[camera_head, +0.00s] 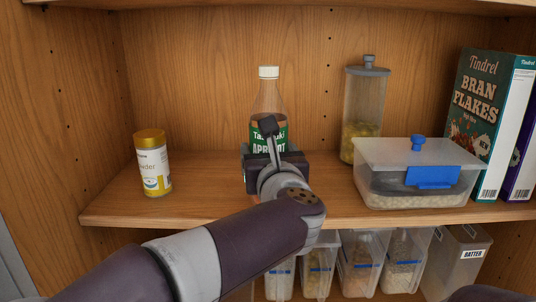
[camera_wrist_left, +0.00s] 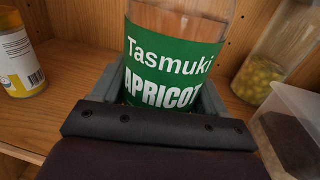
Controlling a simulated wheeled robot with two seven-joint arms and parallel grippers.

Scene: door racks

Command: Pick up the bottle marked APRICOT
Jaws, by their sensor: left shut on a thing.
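The bottle marked APRICOT (camera_head: 268,100) stands upright on the middle shelf in the head view. It has a white cap, a clear upper body and a green label. In the left wrist view the bottle's label (camera_wrist_left: 175,58) reads "Tasmuki APRICOT". My left gripper (camera_head: 268,160) is shut on the bottle's lower part, with a finger on each side of it in the left wrist view (camera_wrist_left: 160,95). The bottle's base is hidden behind my gripper, so I cannot tell whether it touches the shelf. My right gripper is not in view.
A yellow-capped jar (camera_head: 153,165) stands to the left. A tall lidded jar (camera_head: 364,105) stands behind right, with a clear blue-latched box (camera_head: 420,175) in front. A Bran Flakes box (camera_head: 485,110) is far right. Clear containers (camera_head: 360,262) fill the shelf below.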

